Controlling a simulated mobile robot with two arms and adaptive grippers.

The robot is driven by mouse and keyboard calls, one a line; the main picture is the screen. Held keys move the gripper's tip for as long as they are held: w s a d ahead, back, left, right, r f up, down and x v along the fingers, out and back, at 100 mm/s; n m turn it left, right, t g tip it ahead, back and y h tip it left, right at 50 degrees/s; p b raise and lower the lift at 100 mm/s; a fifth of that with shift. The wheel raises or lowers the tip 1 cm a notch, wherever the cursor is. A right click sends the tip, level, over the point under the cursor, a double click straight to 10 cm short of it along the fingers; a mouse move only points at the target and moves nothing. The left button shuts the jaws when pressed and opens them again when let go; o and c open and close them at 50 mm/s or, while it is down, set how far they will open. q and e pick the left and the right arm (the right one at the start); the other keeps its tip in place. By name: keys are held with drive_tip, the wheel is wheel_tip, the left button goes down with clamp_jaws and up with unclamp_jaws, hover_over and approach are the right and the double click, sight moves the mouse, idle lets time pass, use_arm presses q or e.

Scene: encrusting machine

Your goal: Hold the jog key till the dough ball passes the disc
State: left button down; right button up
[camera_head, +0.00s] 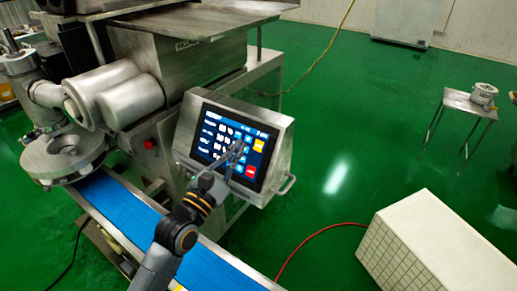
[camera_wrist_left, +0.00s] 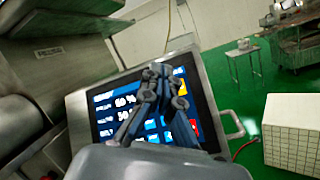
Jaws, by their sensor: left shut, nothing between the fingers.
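The control panel's screen (camera_head: 232,143) is lit, with rows of white, blue, yellow and red keys. It fills the middle of the left wrist view (camera_wrist_left: 112,98). My left gripper (camera_head: 239,148) is shut and empty, its fingertips over the screen's right-hand keys. In the left wrist view its fingers (camera_wrist_left: 160,72) come together in front of the screen and hide some keys. I cannot tell whether the tips touch a key, or which one. A round metal disc-shaped part (camera_head: 64,154) sits above the blue belt's far end. No dough ball can be made out.
The blue conveyor belt (camera_head: 128,210) runs below the machine (camera_head: 190,60) toward the front. A white tiled block (camera_head: 435,245) stands on the floor at right. A small metal table (camera_head: 468,105) is behind it. Green floor between is mostly open, crossed by a red hose (camera_head: 305,243).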

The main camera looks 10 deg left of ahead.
sight(259, 146)
use_arm(q)
drive_tip(key=shift+w+d+f+b, duration=0.35)
drive_tip(key=shift+w+f+b, duration=0.2)
drive_tip(key=shift+w, duration=0.35)
drive_tip(key=shift+w+d+f+b, duration=0.3)
drive_tip(key=shift+w+f+b, duration=0.25)
drive_tip(key=shift+w, duration=0.4)
drive_tip(key=shift+w+d+f+b, duration=0.4)
drive_tip(key=shift+w+f, duration=0.25)
drive_tip(key=shift+w, duration=0.25)
drive_tip(key=shift+w+f, duration=0.1)
drive_tip(key=shift+w, duration=0.05)
drive_tip(key=shift+w+d+f, duration=0.1)
drive_tip(key=shift+w, duration=0.05)
